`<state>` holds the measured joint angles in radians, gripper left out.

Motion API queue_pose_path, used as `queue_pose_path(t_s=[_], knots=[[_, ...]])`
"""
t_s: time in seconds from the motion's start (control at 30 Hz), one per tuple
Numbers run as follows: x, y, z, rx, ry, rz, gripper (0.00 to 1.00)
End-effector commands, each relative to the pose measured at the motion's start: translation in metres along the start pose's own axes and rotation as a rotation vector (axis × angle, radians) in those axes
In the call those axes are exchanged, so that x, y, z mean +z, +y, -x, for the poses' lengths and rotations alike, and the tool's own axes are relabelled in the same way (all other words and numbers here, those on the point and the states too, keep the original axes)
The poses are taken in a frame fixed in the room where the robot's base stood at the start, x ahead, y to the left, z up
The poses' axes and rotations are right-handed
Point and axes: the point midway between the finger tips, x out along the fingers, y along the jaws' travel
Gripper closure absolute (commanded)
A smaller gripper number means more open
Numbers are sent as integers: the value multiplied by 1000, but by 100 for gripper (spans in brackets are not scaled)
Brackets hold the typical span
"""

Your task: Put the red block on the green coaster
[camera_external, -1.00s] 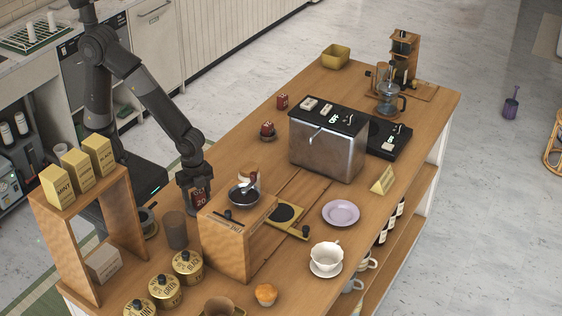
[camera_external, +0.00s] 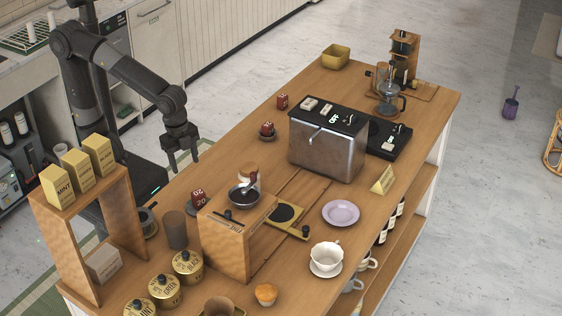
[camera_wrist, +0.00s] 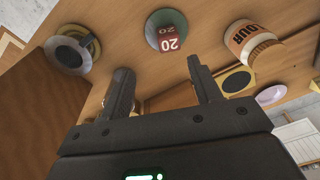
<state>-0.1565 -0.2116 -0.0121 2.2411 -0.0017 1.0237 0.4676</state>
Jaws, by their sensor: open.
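The red block marked 20 (camera_external: 198,196) stands near the counter's left edge in the external view. In the wrist view the red block (camera_wrist: 168,38) sits on the round green coaster (camera_wrist: 151,26), with green showing around it. In the external view the coaster beneath it is hard to make out. My gripper (camera_external: 183,163) is open and empty, raised above and behind the block, apart from it. In the wrist view the fingers of my gripper (camera_wrist: 158,70) are spread, with the block beyond their tips.
Two other red blocks (camera_external: 282,101) (camera_external: 267,128) stand farther back. A brown cup (camera_external: 176,230) and a wooden box (camera_external: 225,245) stand near the marked block. A wooden shelf (camera_external: 125,215) rises at the front left. A flour jar (camera_wrist: 254,42) is right of the coaster.

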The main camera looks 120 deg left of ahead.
Motion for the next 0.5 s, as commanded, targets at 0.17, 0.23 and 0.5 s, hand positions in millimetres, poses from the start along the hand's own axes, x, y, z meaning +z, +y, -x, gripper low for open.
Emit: queue_pose_path(t_s=[0.17, 0.23, 0.5], knots=[[24, 29, 29, -47, 131, 101, 42], [34, 40, 37, -57, 183, 142, 42], [67, 69, 55, -60, 352, 276, 42]])
